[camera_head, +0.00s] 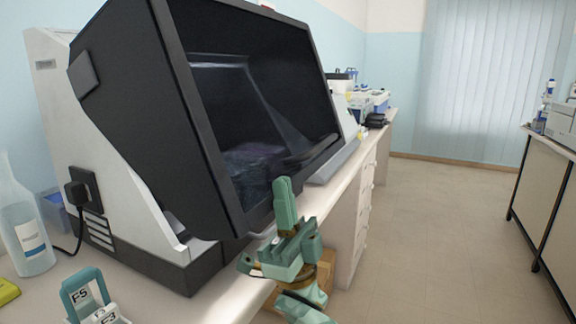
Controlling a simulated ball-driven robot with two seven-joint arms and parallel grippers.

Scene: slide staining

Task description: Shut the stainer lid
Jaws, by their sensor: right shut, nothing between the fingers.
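The stainer (58,110) is a large white machine with a dark base, on the bench at the left. Its black lid (135,110) with a dark see-through window covers the front. The lid is tilted, and its lower edge juts out over the bench front; I cannot tell whether it is fully seated. My green right gripper (284,190) points upward in front of the lid's lower edge, near the middle of the picture. Its fingers are together and empty. I cannot tell whether it touches the lid. My left gripper is not in view.
A glass bottle (28,225) and a blue box (55,212) stand left of the stainer. Labelled teal racks (82,292) stand at the bench front. More equipment (368,103) stands farther along the bench. The floor (440,230) to the right is clear, up to another bench (545,190).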

